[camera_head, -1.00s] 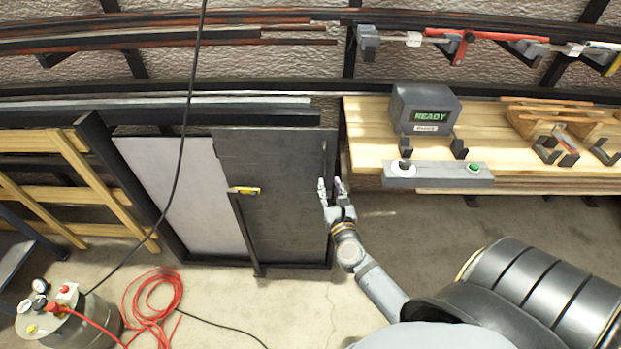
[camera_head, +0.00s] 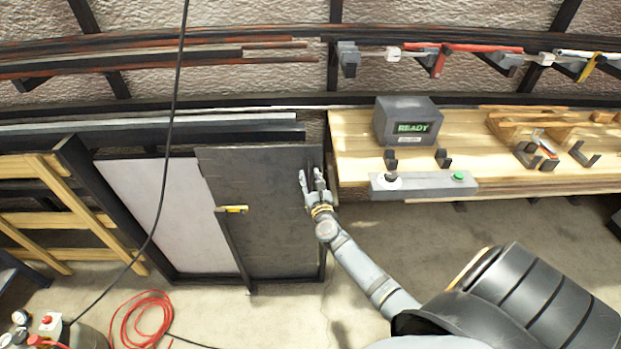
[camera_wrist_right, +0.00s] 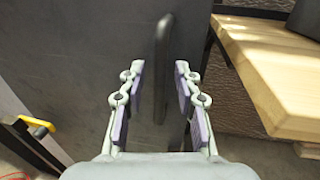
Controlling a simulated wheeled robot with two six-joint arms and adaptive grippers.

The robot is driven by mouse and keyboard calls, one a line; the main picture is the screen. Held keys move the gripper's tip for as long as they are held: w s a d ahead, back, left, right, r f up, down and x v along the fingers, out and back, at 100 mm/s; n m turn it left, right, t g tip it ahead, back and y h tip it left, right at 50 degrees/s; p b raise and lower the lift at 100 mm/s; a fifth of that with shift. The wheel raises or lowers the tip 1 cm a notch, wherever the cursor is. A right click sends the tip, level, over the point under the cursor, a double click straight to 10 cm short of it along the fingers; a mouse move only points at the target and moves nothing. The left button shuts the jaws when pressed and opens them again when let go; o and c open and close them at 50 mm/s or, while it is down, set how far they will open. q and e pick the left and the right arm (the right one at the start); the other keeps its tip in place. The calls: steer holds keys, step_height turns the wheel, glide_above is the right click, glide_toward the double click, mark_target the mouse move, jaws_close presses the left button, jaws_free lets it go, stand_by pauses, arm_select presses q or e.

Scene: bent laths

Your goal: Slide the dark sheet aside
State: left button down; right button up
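The dark sheet (camera_head: 262,205) stands upright in a black rack, in front of a pale sheet (camera_head: 160,212) to its left. A dark vertical bar handle (camera_wrist_right: 162,68) sits near the dark sheet's right edge. My right gripper (camera_head: 311,176) is at that right edge. In the right wrist view my right gripper (camera_wrist_right: 158,72) is open, its two fingers apart with the handle seen between them. I cannot tell whether the fingers reach around the handle or stop short of it. My left gripper is not in view.
A black post with a yellow-handled item (camera_head: 232,209) stands before the dark sheet's left part. A wooden bench (camera_head: 350,150) with a READY box (camera_head: 407,121) and control bar (camera_head: 423,185) is close on the right. A red hose (camera_head: 140,318) lies on the floor.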

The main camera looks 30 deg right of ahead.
jaws_close()
steer(key=shift+f, duration=0.1)
